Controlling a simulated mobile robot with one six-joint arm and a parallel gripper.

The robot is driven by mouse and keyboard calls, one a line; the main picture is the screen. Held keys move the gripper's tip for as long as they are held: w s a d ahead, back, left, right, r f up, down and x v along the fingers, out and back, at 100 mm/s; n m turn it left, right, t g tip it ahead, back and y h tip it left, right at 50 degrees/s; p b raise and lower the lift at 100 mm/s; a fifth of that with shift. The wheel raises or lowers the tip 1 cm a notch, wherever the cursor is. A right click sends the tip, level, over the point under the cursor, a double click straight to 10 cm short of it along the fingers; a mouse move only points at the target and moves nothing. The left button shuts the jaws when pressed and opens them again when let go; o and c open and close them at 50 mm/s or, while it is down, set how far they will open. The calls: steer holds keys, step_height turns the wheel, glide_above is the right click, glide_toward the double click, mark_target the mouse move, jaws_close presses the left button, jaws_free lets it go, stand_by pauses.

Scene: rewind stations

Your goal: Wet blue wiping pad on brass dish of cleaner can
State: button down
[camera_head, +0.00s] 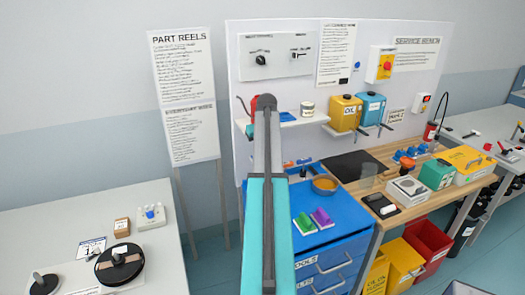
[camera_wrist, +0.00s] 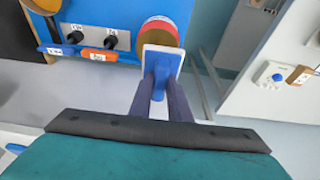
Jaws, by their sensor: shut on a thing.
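My gripper (camera_wrist: 160,84) is shut on the blue handle of the wiping pad (camera_wrist: 163,54) in the wrist view. In the head view, my gripper, the pad and the can cannot be made out behind my arm.
The blue cabinet (camera_head: 342,236) carries a brown round bowl (camera_head: 326,185) and green and purple blocks (camera_head: 304,222). A wooden bench (camera_head: 395,207) with several tools stands to the right. A grey table (camera_head: 168,240) with a black reel (camera_head: 120,263) is at left.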

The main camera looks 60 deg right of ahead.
steer(key=shift+s+d, duration=0.4)
steer(key=shift+f+b, duration=1.45)
steer(key=shift+f, duration=1.5)
steer(key=shift+a+f+b, duration=0.1)
steer(key=shift+f+b, duration=0.35)
steer(key=shift+f, duration=0.7)
stand_by(1.1)
steer(key=shift+r+p, duration=1.75)
steer(key=shift+r, duration=1.85)
steer(key=shift+w, duration=0.1)
